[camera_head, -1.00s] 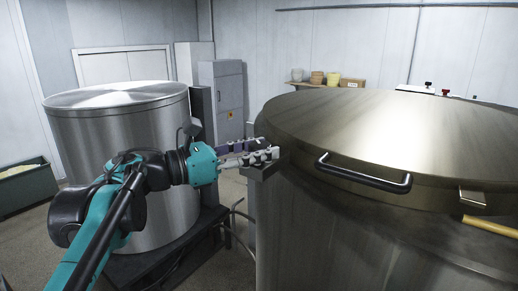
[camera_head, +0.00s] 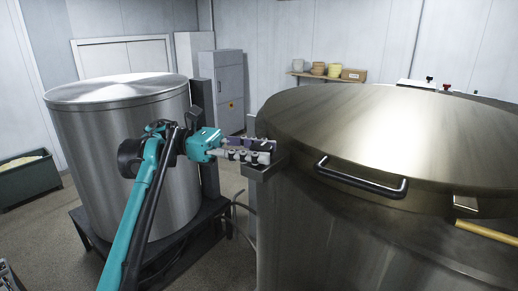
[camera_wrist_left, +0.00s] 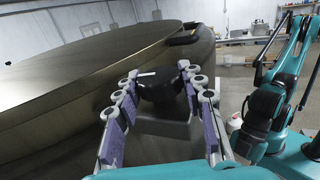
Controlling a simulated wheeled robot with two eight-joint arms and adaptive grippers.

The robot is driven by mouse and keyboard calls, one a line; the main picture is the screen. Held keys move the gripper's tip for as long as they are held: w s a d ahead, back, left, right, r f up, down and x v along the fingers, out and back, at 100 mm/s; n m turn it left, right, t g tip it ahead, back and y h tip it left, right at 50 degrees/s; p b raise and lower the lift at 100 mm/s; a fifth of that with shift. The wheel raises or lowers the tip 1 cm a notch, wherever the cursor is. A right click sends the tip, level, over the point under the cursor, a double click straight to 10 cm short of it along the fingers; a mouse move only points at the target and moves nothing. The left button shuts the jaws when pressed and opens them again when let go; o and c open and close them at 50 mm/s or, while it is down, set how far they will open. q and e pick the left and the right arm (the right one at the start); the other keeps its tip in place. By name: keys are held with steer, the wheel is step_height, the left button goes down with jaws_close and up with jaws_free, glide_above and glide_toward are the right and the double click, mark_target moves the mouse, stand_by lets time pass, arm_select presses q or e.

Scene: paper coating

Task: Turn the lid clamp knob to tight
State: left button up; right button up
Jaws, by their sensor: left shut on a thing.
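The lid clamp knob (camera_wrist_left: 160,88) is black and round with a white mark on top. In the left wrist view it sits on a grey block beside the vat lid (camera_wrist_left: 75,75). My left gripper (camera_head: 266,148) reaches the vat's left rim in the head view. Its jointed fingers with purple pads are shut on the knob, one on each side, as the left wrist view (camera_wrist_left: 155,82) shows. In the head view the fingers hide the knob above the grey bracket (camera_head: 258,173). My right gripper is not in view.
The large vat (camera_head: 330,235) has a black lid handle (camera_head: 360,183) to the right of the bracket. A steel tank (camera_head: 120,150) stands at left on a dark base. A grey cabinet (camera_head: 224,88) stands behind. Open floor lies between tank and vat.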

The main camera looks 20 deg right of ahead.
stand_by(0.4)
arm_select(q)
steer(key=o, duration=1.2)
steer(key=shift+d, duration=0.1)
steer(key=shift+c, duration=0.2)
